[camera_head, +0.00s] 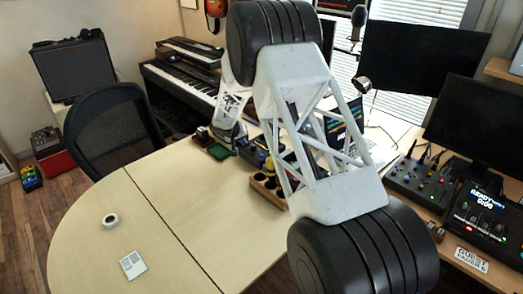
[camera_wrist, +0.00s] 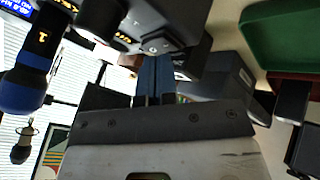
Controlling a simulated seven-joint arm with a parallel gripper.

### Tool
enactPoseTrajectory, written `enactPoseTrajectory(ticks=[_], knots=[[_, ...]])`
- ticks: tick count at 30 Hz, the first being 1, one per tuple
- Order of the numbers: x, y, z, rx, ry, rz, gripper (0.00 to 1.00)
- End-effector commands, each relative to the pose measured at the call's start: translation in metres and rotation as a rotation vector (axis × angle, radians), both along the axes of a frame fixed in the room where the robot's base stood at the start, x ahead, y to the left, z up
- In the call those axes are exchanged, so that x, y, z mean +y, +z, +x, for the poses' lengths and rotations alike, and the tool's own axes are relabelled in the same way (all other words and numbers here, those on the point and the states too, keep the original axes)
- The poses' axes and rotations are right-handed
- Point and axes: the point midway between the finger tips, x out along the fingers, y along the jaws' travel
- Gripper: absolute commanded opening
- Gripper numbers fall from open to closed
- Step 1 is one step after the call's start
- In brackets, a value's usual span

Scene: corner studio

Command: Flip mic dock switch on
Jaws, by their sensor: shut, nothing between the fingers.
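The mic dock (camera_head: 252,152) is a dark box on the desk in the head view, partly hidden behind my arm. In the wrist view the black body (camera_wrist: 165,22) at the top, with a small round fitting on its face, appears to be the dock. A black and blue microphone (camera_wrist: 28,75) marked 1 stands out from it on the left. I cannot make out the switch or its position. My gripper (camera_wrist: 153,99) is shut and empty, with its tips close to the dark body; I cannot tell whether they touch. In the head view my gripper (camera_head: 232,136) is small beside the dock.
A green tray (camera_wrist: 285,35) lies close on the right in the wrist view. A wooden holder (camera_head: 268,190) stands in front of the dock. A mixer (camera_head: 425,180) and monitors are at the right. The left desk is mostly clear, with a tape roll (camera_head: 110,220) and a card (camera_head: 132,264).

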Motion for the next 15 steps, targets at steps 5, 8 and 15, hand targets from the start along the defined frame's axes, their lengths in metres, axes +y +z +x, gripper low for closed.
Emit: enactPoseTrajectory(ticks=[5, 8, 15], knots=[[0.000, 0.002, 0.000, 0.000, 0.000, 0.000, 0.00], [0.000, 0.005, 0.000, 0.000, 0.000, 0.000, 0.00], [0.000, 0.013, 0.000, -0.001, 0.001, 0.000, 0.00]])
